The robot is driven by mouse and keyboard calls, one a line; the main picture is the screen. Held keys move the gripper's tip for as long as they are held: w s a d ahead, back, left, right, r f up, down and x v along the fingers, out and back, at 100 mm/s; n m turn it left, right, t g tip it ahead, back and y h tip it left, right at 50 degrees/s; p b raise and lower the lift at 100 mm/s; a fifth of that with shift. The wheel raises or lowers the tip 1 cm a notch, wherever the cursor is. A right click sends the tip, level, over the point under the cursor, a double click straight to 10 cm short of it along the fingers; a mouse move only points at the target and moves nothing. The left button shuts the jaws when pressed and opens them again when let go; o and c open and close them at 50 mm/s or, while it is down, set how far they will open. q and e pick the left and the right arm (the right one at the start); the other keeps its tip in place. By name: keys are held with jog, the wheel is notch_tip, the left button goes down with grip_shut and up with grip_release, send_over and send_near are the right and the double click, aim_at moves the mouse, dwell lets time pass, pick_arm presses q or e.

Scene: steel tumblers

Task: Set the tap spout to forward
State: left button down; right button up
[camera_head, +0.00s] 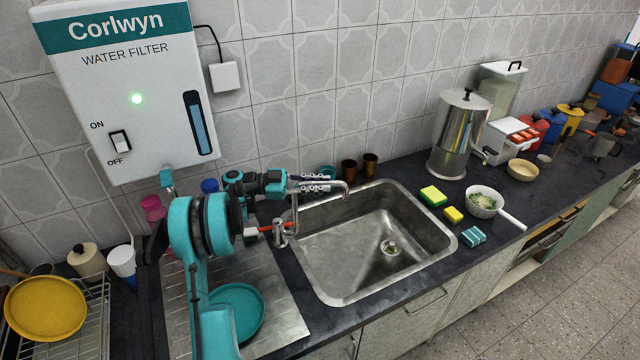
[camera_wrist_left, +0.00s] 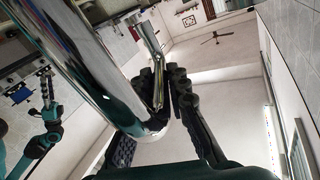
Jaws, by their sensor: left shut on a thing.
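The chrome tap (camera_head: 280,236) stands at the left rim of the sink, with a red-marked lever at its base. Its spout (camera_head: 345,188) runs to the right in the head view, over the sink's back left part, with the tip bent down. My left gripper (camera_head: 314,184) is shut on the spout. In the left wrist view the spout (camera_wrist_left: 150,35) passes between the dark fingers (camera_wrist_left: 168,85), and a thick chrome pipe is close to the camera.
The steel sink (camera_head: 345,295) is empty. A teal plate (camera_head: 237,312) lies on the drainboard. Sponges (camera_head: 433,196) and a bowl (camera_head: 482,202) are right of the sink. Brown cups (camera_head: 349,170) stand behind it. A water filter (camera_head: 130,90) hangs on the wall.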

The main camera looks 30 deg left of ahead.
aim_at(298, 185)
pick_arm(q)
jog(key=shift+s, duration=0.1)
jog(key=c, duration=1.5)
grip_release()
jog(key=shift+d, duration=0.1)
jog(key=shift+o, duration=0.2)
jog(key=v, duration=0.7)
jog(key=shift+s+a, duration=0.1)
jog(key=shift+a, duration=0.15)
